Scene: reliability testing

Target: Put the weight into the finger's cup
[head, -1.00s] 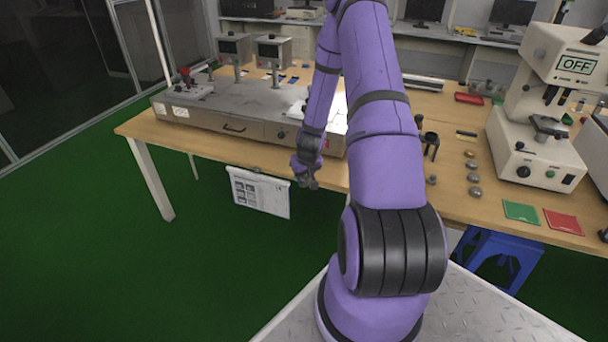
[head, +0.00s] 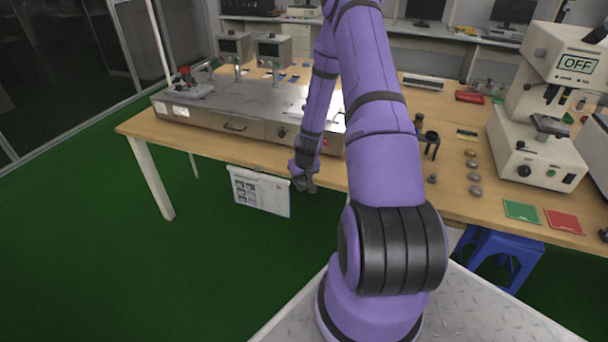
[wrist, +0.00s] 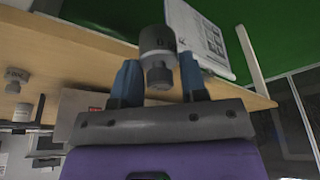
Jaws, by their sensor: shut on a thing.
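My gripper (wrist: 158,66) has blue fingers shut on a grey cylindrical weight (wrist: 158,42) with a small knob, seen in the wrist view. In the head view my gripper (head: 304,182) hangs in front of the table's front edge, beside a hanging paper sheet; the weight is too small there to make out clearly. The long grey test machine (head: 235,118) lies behind and above it on the table. I cannot make out the finger's cup for certain; part of the machine's right end is hidden behind my arm.
The wooden table (head: 450,200) has several small round weights (head: 474,178) right of my arm. A black stand (head: 431,138) is near them. A white device reading OFF (head: 535,150) stands at the right. The paper sheet (head: 260,191) hangs at the table front. Floor space in front is clear.

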